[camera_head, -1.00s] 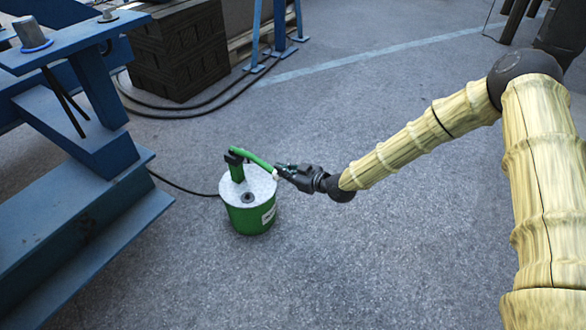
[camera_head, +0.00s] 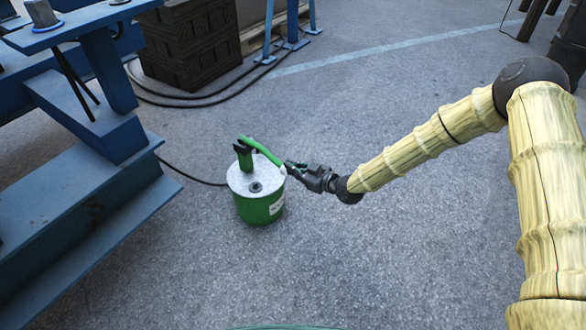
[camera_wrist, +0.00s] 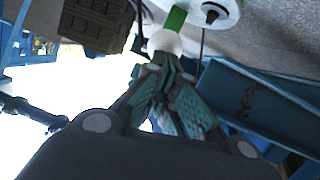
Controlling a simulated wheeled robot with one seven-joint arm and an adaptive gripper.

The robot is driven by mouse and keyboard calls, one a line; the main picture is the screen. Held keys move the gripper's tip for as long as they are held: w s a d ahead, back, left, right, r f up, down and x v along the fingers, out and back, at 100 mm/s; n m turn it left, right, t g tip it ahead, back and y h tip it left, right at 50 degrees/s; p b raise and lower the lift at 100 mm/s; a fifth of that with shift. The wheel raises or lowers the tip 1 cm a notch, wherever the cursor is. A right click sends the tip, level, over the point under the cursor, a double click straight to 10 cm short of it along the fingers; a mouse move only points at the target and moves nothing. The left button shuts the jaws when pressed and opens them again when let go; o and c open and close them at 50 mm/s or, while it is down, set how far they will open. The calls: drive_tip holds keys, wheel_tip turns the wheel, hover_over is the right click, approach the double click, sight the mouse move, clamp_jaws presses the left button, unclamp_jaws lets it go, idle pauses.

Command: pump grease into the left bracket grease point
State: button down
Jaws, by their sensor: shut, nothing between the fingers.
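The green grease pump (camera_head: 259,208) stands upright on the floor, with a pale lid and a black fitting on it. Its green lever (camera_head: 262,151) slopes down to the right, ending in a pale knob. My gripper (camera_head: 288,166) is at that knob end, shut with nothing between the fingers. In the wrist view the fingertips (camera_wrist: 163,66) are close against the white knob (camera_wrist: 165,43); whether they touch it I cannot tell. The green lever (camera_wrist: 175,19) runs behind the knob. The left bracket grease point cannot be made out; the blue steel frame (camera_head: 85,215) stands at the left.
A black hose (camera_head: 190,181) runs from the pump toward the blue frame. A dark block stack (camera_head: 190,45) and blue stand legs (camera_head: 268,35) are at the back, with cables on the floor. The floor (camera_head: 400,250) in front and right of the pump is clear.

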drive_tip(key=shift+r, duration=0.1)
drive_tip(key=r+p+v, duration=0.1)
drive_tip(key=p+v, duration=0.4)
drive_tip(key=v, duration=0.8)
drive_tip(key=shift+a+r+p, duration=0.3)
drive_tip(key=shift+p, duration=0.1)
idle(1.1)
